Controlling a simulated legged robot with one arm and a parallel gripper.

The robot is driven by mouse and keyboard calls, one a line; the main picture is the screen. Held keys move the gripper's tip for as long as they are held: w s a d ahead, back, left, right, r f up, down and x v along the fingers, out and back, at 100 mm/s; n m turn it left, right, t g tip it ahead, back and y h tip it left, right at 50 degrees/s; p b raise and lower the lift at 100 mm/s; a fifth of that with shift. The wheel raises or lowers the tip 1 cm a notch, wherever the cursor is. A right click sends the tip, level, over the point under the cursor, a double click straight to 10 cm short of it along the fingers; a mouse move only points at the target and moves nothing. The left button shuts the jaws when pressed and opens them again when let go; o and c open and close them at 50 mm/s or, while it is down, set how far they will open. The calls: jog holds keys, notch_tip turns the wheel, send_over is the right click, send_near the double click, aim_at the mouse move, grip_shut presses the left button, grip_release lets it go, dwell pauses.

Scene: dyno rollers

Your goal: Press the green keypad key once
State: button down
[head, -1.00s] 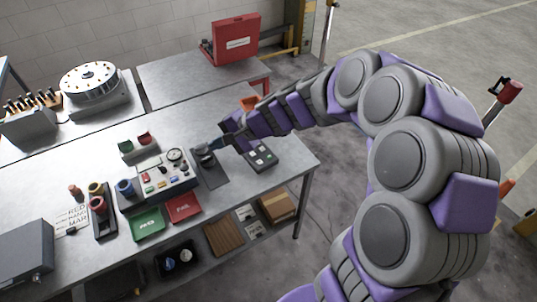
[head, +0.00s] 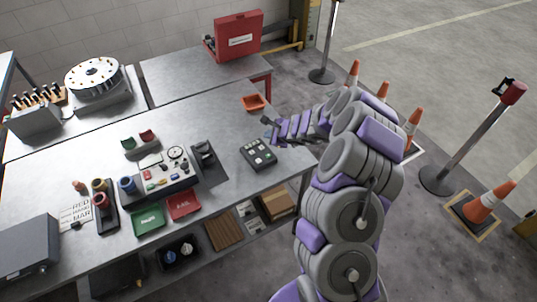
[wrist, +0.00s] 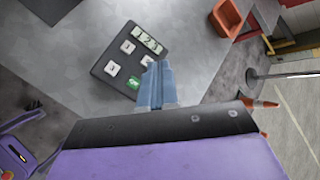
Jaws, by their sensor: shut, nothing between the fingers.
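The dark keypad (head: 258,154) lies on the workbench near its right end. My gripper (wrist: 159,72) is shut and empty. In that view its blue-grey fingers overlap the keypad's right side and partly cover a white key, just right of the green key. In the head view my gripper (head: 267,121) is above and behind the keypad, apart from it.
An orange bin (head: 253,103) stands behind the keypad. A gauge panel (head: 160,175), a dark stand (head: 204,155), a green tray (head: 148,220) and a red tray (head: 184,204) are to the left. Cones and a post (head: 470,140) stand on the floor at right.

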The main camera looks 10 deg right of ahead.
aim_at(269, 157)
jog(key=shift+a+f, duration=0.15)
notch_tip(269, 157, down, 9)
jog(key=b, duration=0.7)
dwell(2.2)
jog(key=shift+s+f+b, duration=0.1)
jog(key=shift+f+b, duration=0.1)
jog(key=shift+b, duration=0.2)
jog(key=shift+f+b, duration=0.35)
jog(key=shift+f, duration=0.05)
dwell(0.5)
jog(key=shift+r, duration=0.2)
jog(key=shift+r+p, duration=0.65)
